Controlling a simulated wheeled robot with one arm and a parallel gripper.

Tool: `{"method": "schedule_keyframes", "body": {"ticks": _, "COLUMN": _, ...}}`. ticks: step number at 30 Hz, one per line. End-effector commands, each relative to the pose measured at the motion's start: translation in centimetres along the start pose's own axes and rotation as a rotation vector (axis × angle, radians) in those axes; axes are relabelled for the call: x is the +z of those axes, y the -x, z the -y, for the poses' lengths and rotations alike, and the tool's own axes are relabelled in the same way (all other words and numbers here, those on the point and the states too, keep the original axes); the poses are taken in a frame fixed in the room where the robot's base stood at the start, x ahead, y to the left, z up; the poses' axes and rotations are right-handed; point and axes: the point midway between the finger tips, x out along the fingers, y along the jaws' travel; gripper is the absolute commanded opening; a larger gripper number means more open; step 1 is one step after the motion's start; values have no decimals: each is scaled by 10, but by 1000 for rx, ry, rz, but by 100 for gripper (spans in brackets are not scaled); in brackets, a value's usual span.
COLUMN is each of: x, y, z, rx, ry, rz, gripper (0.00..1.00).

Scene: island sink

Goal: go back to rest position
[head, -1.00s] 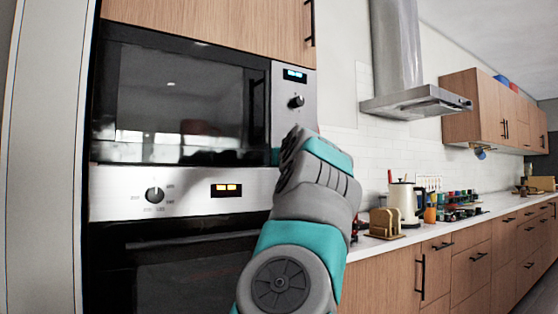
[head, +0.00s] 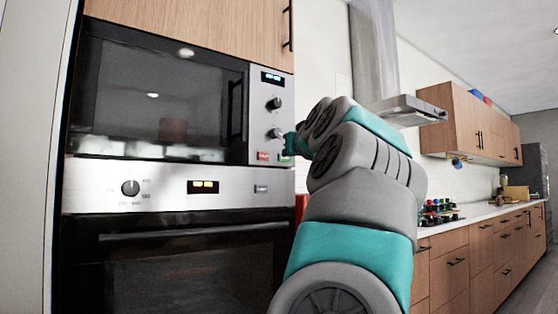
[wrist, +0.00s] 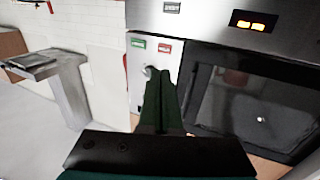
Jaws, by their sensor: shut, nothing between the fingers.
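My gripper (wrist: 160,78) is shut and empty, with two dark green fingers together. In the wrist view, which is upside down, it points at the microwave control panel (wrist: 172,24), over the lower knob (wrist: 148,72). A gap or contact there cannot be told. In the head view my arm reaches up from the bottom right and mostly hides the gripper; a teal part shows beside the panel. The microwave (head: 150,95) has its door closed. Its panel carries a lit blue display (head: 272,79), two knobs, a red button (head: 263,156) and a green button (head: 285,158).
An oven (head: 170,265) with a lit orange display sits under the microwave. A range hood (head: 405,108), wall cabinets (head: 465,120) and a counter (head: 470,214) with small items run along the right. The floor at far right looks clear.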

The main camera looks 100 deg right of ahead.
Motion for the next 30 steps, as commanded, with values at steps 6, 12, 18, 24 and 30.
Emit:
{"method": "schedule_keyframes", "body": {"ticks": 6, "x": 0, "y": 8, "z": -3, "rx": 0, "ry": 0, "rz": -1, "gripper": 0}}
{"method": "schedule_keyframes", "body": {"ticks": 12, "x": -1, "y": 7, "z": 2, "rx": -8, "ry": 4, "rz": 0, "gripper": 0}}
{"method": "schedule_keyframes", "body": {"ticks": 18, "x": -8, "y": -4, "z": 76, "rx": -132, "ry": 60, "rz": 14, "gripper": 0}}
{"method": "schedule_keyframes", "body": {"ticks": 24, "x": 0, "y": -2, "z": 215, "rx": -356, "ry": 161, "rz": 60, "gripper": 0}}
{"method": "schedule_keyframes", "body": {"ticks": 30, "x": 34, "y": 28, "z": 346, "rx": -574, "ry": 273, "rz": 134, "gripper": 0}}
